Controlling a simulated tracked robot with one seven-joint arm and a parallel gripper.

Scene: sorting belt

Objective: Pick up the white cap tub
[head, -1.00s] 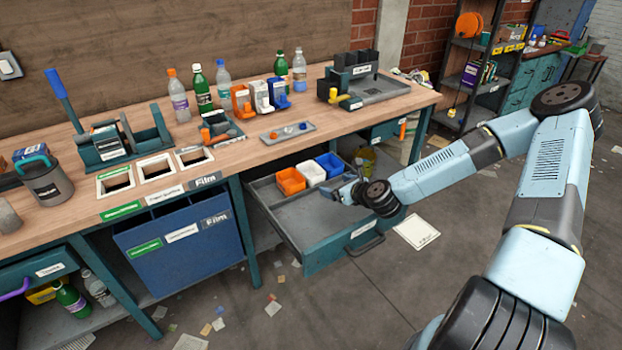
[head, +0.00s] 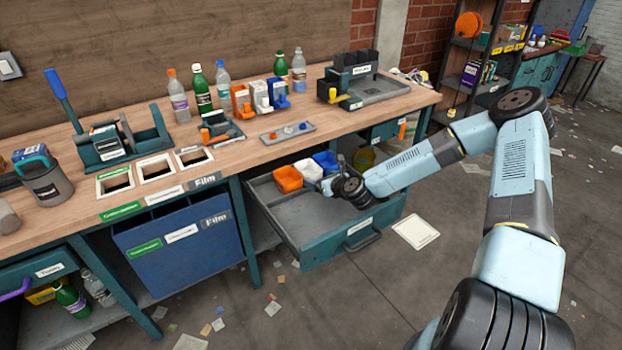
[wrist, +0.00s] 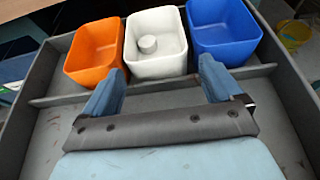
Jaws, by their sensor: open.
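The white cap tub (wrist: 156,59) stands between the orange tub (wrist: 95,54) and the blue tub (wrist: 223,32) at the back of an open drawer. A small white round piece lies inside it in the wrist view. My gripper (wrist: 158,82) is open and empty, its two fingers apart in front of the white tub, one towards each side. I cannot tell whether the fingertips touch the tubs. In the head view the white tub (head: 308,170) is partly hidden by my gripper (head: 325,183).
The drawer (head: 300,215) is pulled out below the workbench (head: 240,152), and its front floor is bare. A low divider (wrist: 70,97) crosses it before the tubs. The bench edge overhangs behind. A paper sheet (head: 415,231) lies on the floor.

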